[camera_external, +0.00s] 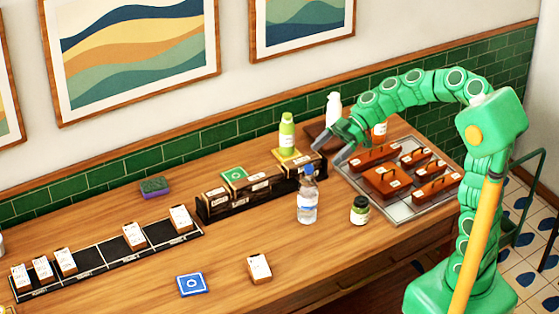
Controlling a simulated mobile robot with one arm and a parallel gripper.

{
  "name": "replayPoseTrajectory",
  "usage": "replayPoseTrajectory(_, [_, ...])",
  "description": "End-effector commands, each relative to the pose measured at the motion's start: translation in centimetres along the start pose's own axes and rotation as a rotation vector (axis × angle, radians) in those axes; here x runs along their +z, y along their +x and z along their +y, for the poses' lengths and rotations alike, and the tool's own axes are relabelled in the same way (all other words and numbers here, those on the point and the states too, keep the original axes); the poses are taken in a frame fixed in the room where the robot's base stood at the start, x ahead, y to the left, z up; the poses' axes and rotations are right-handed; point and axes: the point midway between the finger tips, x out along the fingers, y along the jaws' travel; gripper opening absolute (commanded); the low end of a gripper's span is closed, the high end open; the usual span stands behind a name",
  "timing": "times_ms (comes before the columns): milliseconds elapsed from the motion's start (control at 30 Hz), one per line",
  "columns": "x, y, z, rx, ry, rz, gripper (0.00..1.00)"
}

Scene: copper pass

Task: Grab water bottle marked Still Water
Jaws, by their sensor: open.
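A clear water bottle (307,203) with a blue cap and a pale label stands upright on the wooden counter, in front of the right end of a dark wooden rack. Its label is too small to read. My gripper (329,152) is open and empty. In the picture its fingers appear above and to the right of the bottle's cap, apart from it. The depth between them is hard to tell from this one view.
A dark green jar (360,210) stands right of the bottle. A dark rack (240,205) is behind it, with a green bottle (287,134) farther back. A metal tray (400,212) with brown blocks lies right. The counter front-left of the bottle holds a blue coaster (192,285) and white-topped block (259,269).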

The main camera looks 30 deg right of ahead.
Motion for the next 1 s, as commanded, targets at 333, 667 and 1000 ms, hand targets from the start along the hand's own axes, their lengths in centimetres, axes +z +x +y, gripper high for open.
replayPoseTrajectory(333, [2.1, 1.0, 3.3, 0.042, -0.069, 0.067, 0.96])
replayPoseTrajectory(667, [7.1, 3.5, 3.6, 0.038, -0.068, 0.066, 0.96])
replayPoseTrajectory(1000, [9.7, 5.3, 3.9, 0.04, -0.072, 0.065, 0.96])
